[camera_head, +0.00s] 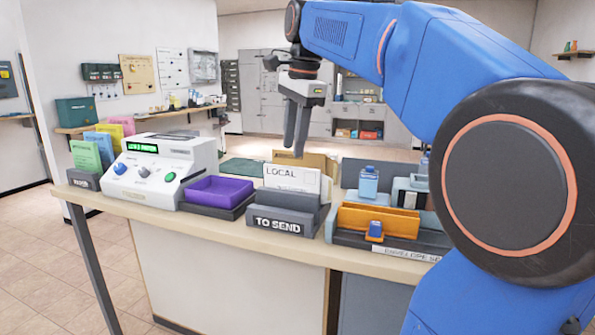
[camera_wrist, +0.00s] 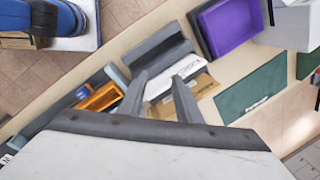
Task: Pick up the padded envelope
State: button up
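The padded envelope appears to be the tan piece (camera_head: 320,161) standing just behind the white LOCAL card (camera_head: 290,178); its lower part is hidden. In the wrist view a tan envelope (camera_wrist: 203,84) with a pale label lies beyond the white card (camera_wrist: 187,68), partly covered by my fingers. My gripper (camera_head: 294,150) points down above the counter near the LOCAL card. In the wrist view my gripper (camera_wrist: 159,77) has its two fingers apart, with nothing clearly held between them. I cannot tell the exact height of the fingertips over the envelope.
The grey TO SEND holder (camera_head: 283,220) stands in front. A purple tray (camera_head: 218,190) and a white meter machine (camera_head: 160,170) are to its left. An orange envelope sealer (camera_head: 378,219) and a blue bottle (camera_head: 368,182) are to its right. A green mat (camera_wrist: 252,90) lies on the counter.

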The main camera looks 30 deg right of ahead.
jog(key=w+d+r+m+g, duration=0.1)
jog(key=w+d+r+m, duration=0.7)
jog(key=d+r+m, duration=0.15)
jog(key=shift+m, duration=0.25)
jog(key=f, duration=0.4)
jog(key=a+f, duration=0.1)
jog(key=f, duration=0.6)
jog(key=shift+w+a+f, duration=0.35)
jog(key=shift+f, duration=0.05)
jog(key=shift+w+a+f, duration=0.1)
jog(key=shift+a+f, duration=0.05)
jog(key=shift+f, duration=0.7)
jog(key=shift+w+a+f, duration=0.1)
jog(key=shift+f, duration=0.75)
jog(key=shift+w+a+f, duration=0.1)
jog(key=shift+a+f, duration=0.05)
jog(key=shift+f, duration=0.7)
grip_shut()
